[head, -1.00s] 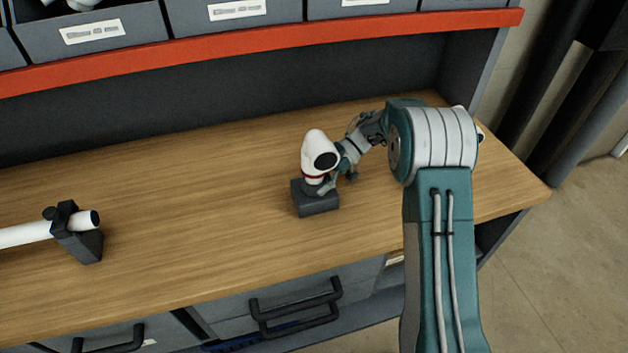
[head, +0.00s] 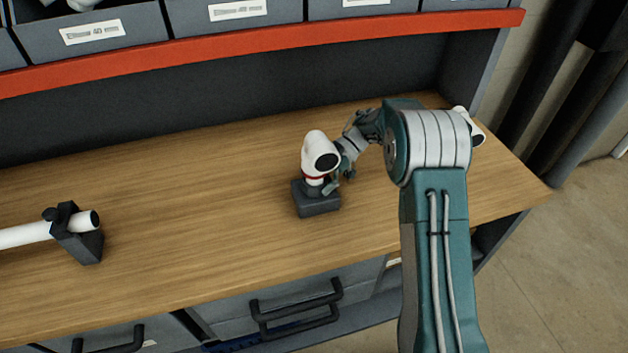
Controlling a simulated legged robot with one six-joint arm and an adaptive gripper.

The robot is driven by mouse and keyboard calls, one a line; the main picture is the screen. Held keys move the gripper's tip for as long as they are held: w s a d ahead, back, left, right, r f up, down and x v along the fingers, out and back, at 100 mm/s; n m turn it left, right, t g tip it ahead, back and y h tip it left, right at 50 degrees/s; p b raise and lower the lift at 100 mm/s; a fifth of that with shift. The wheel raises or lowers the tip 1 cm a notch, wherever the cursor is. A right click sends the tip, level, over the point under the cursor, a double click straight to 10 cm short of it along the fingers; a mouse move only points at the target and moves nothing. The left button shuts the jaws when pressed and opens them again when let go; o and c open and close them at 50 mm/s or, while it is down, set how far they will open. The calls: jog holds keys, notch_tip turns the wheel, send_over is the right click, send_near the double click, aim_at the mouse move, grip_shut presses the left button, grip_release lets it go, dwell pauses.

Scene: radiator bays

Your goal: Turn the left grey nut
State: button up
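No grey nut can be made out in this view. A white elbow fitting (head: 315,146) with a dark open end and a thin red ring stands upright on a dark grey block (head: 318,204) on the bench. My gripper (head: 338,182) is at the right side of the fitting's lower part, close to the red ring. Its fingers are small and partly overlap the fitting, so I cannot tell whether they touch or grip it. A white pipe (head: 25,235) lies at the left, held in a dark clamp stand (head: 80,240).
The wooden bench top (head: 190,190) is clear between the clamp and the block. Grey bins (head: 235,18) stand on a red-edged shelf (head: 270,38) above. Another white fitting (head: 470,126) is partly hidden behind my arm. Drawers with dark handles (head: 300,305) are below.

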jog(key=v, duration=0.7)
jog(key=shift+w+d, duration=0.2)
jog(key=shift+w, duration=0.05)
dwell(0.4)
